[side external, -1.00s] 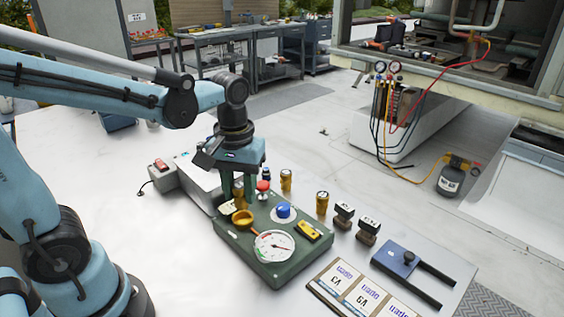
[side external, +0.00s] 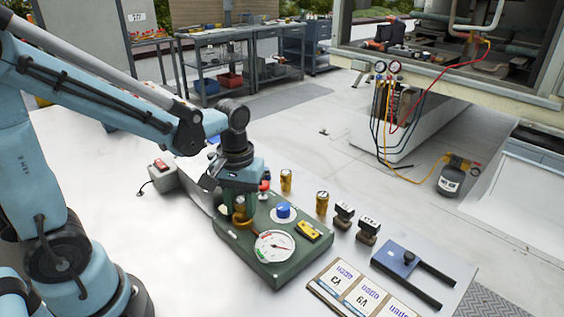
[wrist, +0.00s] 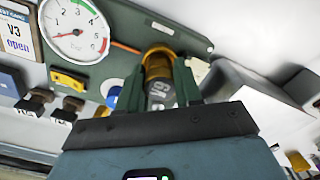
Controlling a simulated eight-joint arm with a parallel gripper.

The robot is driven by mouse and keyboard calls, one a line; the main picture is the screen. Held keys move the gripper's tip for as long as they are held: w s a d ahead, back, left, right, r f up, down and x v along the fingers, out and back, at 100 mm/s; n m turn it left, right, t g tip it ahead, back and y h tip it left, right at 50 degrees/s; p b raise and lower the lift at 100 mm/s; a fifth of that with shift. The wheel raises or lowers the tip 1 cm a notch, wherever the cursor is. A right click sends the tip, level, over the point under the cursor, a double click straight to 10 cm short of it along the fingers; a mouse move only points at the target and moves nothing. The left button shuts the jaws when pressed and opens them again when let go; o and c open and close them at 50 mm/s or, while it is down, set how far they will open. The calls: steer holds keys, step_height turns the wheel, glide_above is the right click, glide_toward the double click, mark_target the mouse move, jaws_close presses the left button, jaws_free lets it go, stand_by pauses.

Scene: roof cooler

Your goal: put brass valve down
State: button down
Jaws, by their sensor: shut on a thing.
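My gripper (side external: 240,204) is above the left part of the green panel (side external: 268,266), fingers pointing down. It is shut on the brass valve (side external: 239,212), which also shows between the green fingers in the wrist view (wrist: 159,66). A brass round fitting with an orange handle (side external: 250,230) is on the panel directly below the valve.
The panel also carries a dial gauge (side external: 274,247), a blue knob (side external: 283,211) and a yellow part (side external: 308,231). A red knob (side external: 264,186) is close beside my gripper. Two brass cylinders (side external: 286,181) (side external: 322,203) stand behind. Labelled cards (side external: 362,291) lie to the right.

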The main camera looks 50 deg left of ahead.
steer(key=shift+f, duration=0.25)
steer(key=c, duration=0.8)
jaws_free()
steer(key=shift+o, duration=0.2)
step_height(320, 180, up, 12)
steer(key=r, duration=0.1)
steer(key=m+t, duration=0.7)
glide_above(240, 223)
steer(key=shift+s+d+f, duration=0.1)
steer(key=shift+d+f, duration=0.05)
steer(key=shift+f, duration=1.15)
steer(key=shift+s+d+f, duration=0.1)
steer(key=shift+f, duration=1.2)
